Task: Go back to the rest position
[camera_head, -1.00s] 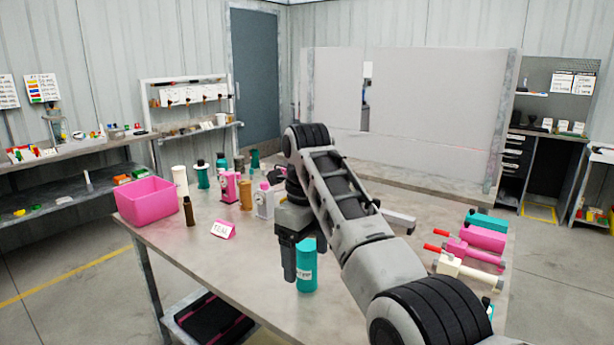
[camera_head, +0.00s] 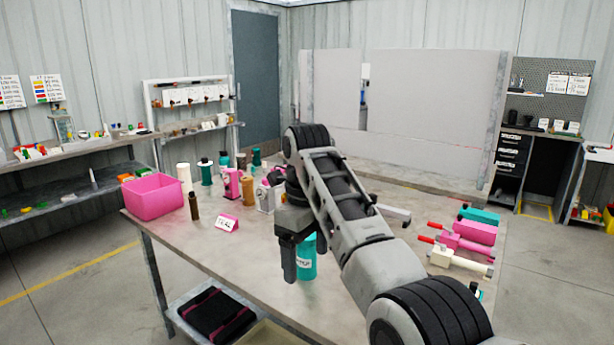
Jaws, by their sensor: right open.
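My right arm reaches in from the lower right over the grey table (camera_head: 255,265). My right gripper (camera_head: 290,262) points down and is open. It shows in front of a teal bottle with a white label (camera_head: 307,258), covering its left part and top. I cannot tell whether they touch; no held object shows in the jaws. My left gripper is not in view.
A pink bin (camera_head: 152,197) stands at the table's left end, with several bottles and small pumps behind. Teal, pink and cream pumps (camera_head: 468,238) lie at the right. A white partition (camera_head: 430,105) rises behind.

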